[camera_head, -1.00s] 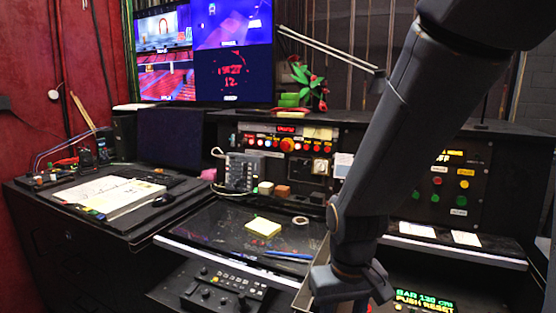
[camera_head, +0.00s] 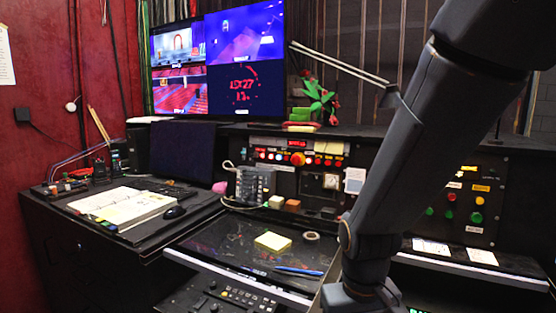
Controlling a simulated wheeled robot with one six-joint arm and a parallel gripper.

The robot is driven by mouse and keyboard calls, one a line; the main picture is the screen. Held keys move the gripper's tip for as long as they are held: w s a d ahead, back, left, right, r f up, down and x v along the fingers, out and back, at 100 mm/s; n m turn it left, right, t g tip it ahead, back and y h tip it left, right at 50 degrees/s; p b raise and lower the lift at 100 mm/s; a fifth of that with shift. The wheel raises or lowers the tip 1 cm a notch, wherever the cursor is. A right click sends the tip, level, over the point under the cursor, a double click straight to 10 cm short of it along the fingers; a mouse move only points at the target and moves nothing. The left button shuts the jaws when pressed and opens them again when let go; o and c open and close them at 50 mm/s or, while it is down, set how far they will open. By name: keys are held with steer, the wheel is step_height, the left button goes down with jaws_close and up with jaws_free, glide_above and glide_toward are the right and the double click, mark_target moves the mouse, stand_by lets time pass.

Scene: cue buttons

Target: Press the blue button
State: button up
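I cannot make out a blue button in the head view. The middle panel (camera_head: 322,185) at the back of the desk carries a row of small red and white buttons and a larger orange-red knob (camera_head: 297,159). The right panel (camera_head: 487,207) carries green, red and yellow buttons, with no blue one that I can tell. My arm comes down from the top right, and its wrist is at the bottom edge, in front of the desk. My gripper's fingers are below the frame, and the arm hides the area between the two panels.
A dark desk pad (camera_head: 225,240) holds a yellow notepad (camera_head: 272,241), a tape roll (camera_head: 311,236) and a blue pen (camera_head: 300,271). An open book (camera_head: 125,205) and a mouse (camera_head: 174,212) lie on the left desk. A monitor (camera_head: 218,65) and lamp stand behind.

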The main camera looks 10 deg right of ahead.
jaws_close()
stand_by(1.5)
